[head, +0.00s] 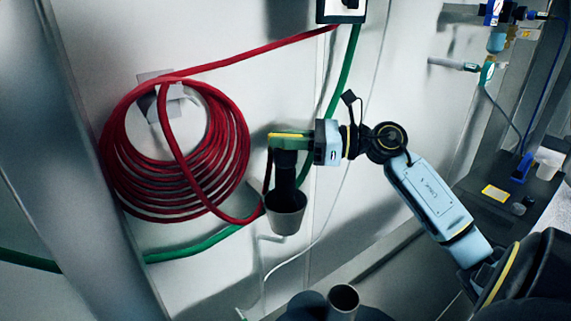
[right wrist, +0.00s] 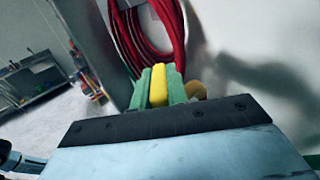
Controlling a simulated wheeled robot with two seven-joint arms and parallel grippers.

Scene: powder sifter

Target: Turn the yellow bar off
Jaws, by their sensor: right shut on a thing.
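The yellow bar (right wrist: 158,84) sits between the green fingers of my right gripper (right wrist: 160,90) in the right wrist view, with a finger on each side. In the head view, my right gripper (head: 283,141) reaches in from the right, and the bar (head: 285,134) shows as a thin yellow strip along the green fingers. The gripper is shut on the bar, which lies about level. A black upright fitting (head: 286,178) with a grey cup-shaped outlet (head: 285,214) is directly below. Most of the bar is hidden by the fingers. My left gripper is not in view.
A coiled red hose (head: 228,150) hangs on the wall to the left. A green hose (head: 200,245) runs behind the fitting. A grey tube opening (head: 343,299) stands at the bottom. A dark counter (head: 485,195) with small items is at the right.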

